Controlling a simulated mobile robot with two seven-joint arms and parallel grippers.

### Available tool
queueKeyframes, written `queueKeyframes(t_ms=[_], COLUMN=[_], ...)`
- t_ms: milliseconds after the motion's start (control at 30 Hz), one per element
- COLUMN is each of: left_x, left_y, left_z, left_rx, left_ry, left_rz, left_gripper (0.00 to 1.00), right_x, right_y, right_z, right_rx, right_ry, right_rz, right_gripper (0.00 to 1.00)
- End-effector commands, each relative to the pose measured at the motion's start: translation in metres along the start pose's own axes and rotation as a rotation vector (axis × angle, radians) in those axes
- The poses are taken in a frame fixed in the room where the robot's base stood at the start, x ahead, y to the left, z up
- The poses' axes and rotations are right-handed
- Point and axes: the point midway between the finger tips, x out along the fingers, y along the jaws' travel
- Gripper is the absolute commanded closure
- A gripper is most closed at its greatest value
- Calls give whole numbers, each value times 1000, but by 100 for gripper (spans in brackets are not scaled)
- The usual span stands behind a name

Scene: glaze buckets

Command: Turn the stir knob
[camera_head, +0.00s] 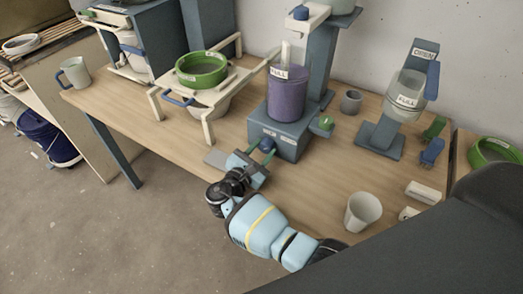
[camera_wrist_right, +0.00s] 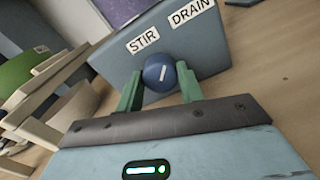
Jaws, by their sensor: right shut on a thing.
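The stir knob (camera_wrist_right: 159,72) is a round blue knob with a white mark slanting on its face. It sits under the "STIR" label (camera_wrist_right: 144,40) on the front of a blue-grey base (camera_head: 288,139). My right gripper (camera_head: 262,154) reaches the knob from the front. In the right wrist view its two green fingers (camera_wrist_right: 160,87) are on either side of the knob, shut on it. A purple bucket (camera_head: 287,95) marked "FULL" stands on the base above the knob. My left gripper is not in view.
A "DRAIN" label (camera_wrist_right: 190,11) is beside "STIR". A green knob (camera_head: 326,123) is on the base's right side. A grey cup (camera_head: 351,102) and a clear bucket on a stand (camera_head: 405,96) are to the right. A white cup (camera_head: 363,212) stands nearer. A green sieve (camera_head: 202,70) is at left.

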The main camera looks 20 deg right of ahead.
Motion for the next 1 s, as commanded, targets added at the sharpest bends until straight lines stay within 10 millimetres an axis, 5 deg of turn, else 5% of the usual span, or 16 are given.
queueKeyframes(t_ms=[400, 1000], left_x=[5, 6], left_y=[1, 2], left_z=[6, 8], left_rx=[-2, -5], left_ry=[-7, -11], left_rz=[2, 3], left_gripper=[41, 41], right_x=[1, 1], right_y=[-1, 0], right_z=[-1, 1], right_rx=[225, 268], right_ry=[6, 6], right_rz=[-1, -1], right_gripper=[86, 86])
